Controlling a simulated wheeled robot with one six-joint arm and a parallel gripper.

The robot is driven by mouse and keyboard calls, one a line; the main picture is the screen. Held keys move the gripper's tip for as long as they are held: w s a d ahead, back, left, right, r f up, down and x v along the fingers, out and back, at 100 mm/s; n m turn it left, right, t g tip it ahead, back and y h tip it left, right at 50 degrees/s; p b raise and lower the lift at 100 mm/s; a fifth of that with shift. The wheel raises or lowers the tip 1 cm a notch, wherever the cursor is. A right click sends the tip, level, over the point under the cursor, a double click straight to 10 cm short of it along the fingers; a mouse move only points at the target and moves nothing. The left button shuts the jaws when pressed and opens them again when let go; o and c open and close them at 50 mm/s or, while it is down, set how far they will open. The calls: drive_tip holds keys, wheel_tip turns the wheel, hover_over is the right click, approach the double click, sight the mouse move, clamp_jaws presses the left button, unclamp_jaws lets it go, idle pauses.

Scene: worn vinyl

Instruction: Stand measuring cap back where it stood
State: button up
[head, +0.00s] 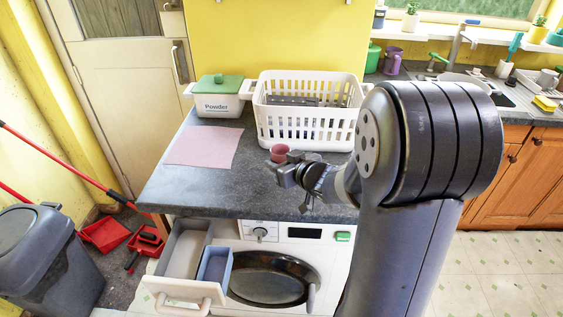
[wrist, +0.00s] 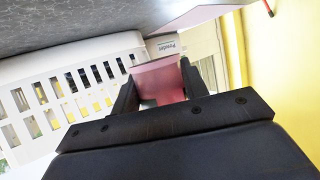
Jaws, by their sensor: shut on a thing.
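The measuring cap (head: 281,150) is a small dusky-red cup. My gripper (head: 284,166) is shut on it and holds it over the dark worktop (head: 205,188), in front of the white basket. In the wrist view the cap (wrist: 160,80) sits between the two black fingers of my gripper (wrist: 158,90). I cannot tell how high it is above the worktop. A pink cloth (head: 205,147) lies flat on the worktop to the left of the cap. Behind the cloth stands a white powder tub (head: 218,103) with a green lid.
The white slotted basket (head: 305,128) stands close behind my gripper. Below the worktop, the washing machine's detergent drawer (head: 186,253) is pulled out, with a blue compartment (head: 214,264) in it. The worktop's front left is clear. A grey bin (head: 50,260) stands on the floor at left.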

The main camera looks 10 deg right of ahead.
drive_tip(key=shift+s, duration=0.1)
idle(0.4)
drive_tip(key=shift+f+b, duration=2.3)
drive_tip(key=shift+f, duration=0.6)
drive_tip(key=shift+f+b, duration=0.3)
drive_tip(key=shift+f, duration=0.35)
drive_tip(key=o, duration=1.3)
drive_tip(key=shift+c, duration=0.2)
drive_tip(key=shift+s+d+r, duration=0.1)
drive_tip(key=shift+r, duration=0.05)
drive_tip(key=shift+p+v, duration=1.85)
drive_tip(key=shift+v, duration=1.95)
